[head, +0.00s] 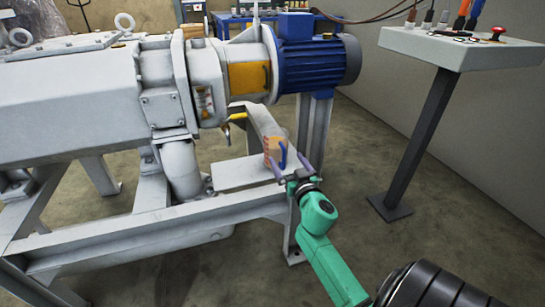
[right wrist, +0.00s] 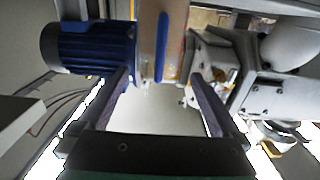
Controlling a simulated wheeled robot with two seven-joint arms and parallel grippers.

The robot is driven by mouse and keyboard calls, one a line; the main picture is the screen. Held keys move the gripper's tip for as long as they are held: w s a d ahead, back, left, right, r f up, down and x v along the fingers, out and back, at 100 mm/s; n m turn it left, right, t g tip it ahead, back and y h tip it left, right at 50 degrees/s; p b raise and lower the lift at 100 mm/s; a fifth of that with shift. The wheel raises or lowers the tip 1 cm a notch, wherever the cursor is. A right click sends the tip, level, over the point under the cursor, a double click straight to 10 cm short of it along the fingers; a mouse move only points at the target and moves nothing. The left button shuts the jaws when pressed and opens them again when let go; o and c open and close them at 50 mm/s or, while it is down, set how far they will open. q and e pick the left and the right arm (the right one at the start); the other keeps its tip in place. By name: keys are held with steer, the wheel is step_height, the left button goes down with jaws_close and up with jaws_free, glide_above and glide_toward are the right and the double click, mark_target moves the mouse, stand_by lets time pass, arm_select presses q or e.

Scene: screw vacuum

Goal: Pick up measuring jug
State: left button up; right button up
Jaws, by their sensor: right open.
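The measuring jug (head: 272,148) is a small beige-orange vessel with a blue handle, standing on a light grey ledge of the machine frame below the blue motor. My right gripper (head: 286,164) is open, with its two fingers pointing toward the jug from the near right side. In the right wrist view the jug (right wrist: 149,38) and its blue handle show beyond and between the open fingers (right wrist: 160,76). The fingers do not appear closed on it; whether one touches it I cannot tell. My left gripper is not in view.
The grey machine (head: 75,100) with its blue motor (head: 312,62) rises above and behind the jug. Frame beams (head: 130,238) lie around the ledge (head: 238,174). A control panel (head: 465,48) on a post stands at right. The floor between is clear.

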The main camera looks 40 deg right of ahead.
mark_target(278, 152)
steer(key=b+x, duration=0.1)
steer(key=x, duration=0.6)
steer(key=shift+w+d, duration=0.15)
steer(key=shift+w, duration=0.05)
steer(key=shift+c, duration=0.3)
jaws_close()
